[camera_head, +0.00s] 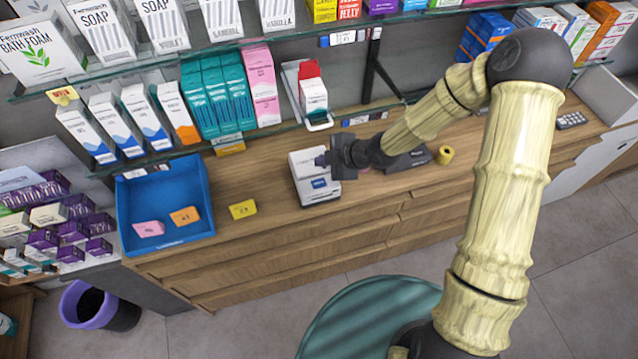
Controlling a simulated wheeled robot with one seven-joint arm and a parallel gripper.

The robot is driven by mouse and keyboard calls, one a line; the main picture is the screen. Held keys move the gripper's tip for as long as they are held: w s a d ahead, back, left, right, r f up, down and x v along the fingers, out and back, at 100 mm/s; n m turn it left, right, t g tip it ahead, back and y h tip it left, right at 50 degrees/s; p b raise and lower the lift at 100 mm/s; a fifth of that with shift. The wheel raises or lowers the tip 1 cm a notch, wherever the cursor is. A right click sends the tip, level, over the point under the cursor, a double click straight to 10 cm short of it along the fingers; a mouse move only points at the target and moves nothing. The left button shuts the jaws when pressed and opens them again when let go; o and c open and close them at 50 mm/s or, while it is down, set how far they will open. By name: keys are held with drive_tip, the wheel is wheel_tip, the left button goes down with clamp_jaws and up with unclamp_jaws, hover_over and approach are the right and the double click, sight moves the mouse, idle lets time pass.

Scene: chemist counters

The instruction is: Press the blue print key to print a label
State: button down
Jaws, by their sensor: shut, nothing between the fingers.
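A small white and grey label printer (303,163) stands on the wooden counter, below the shelf. The blue print key (320,183) shows on its front part, towards the counter's front edge. My gripper (319,160) comes in from the right and points left, with its fingers over the printer's upper right part, on the far side of the blue key in the picture. It is shut and empty. The view is too small to tell whether the fingertips touch the printer. The gripper hides part of the printer's right side.
A blue tray (202,192) with pink and orange labels stands at the left. A yellow label (243,209) lies between tray and printer. A dark device (408,160) and a yellow roll (445,155) are right of the gripper. Glass shelves (265,131) with boxes overhang the counter.

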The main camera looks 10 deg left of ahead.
sight(323, 184)
drive_tip(key=shift+f+b, duration=2.7)
drive_tip(key=shift+f, duration=1)
drive_tip(key=shift+f+b, duration=0.45)
drive_tip(key=shift+b, duration=0.05)
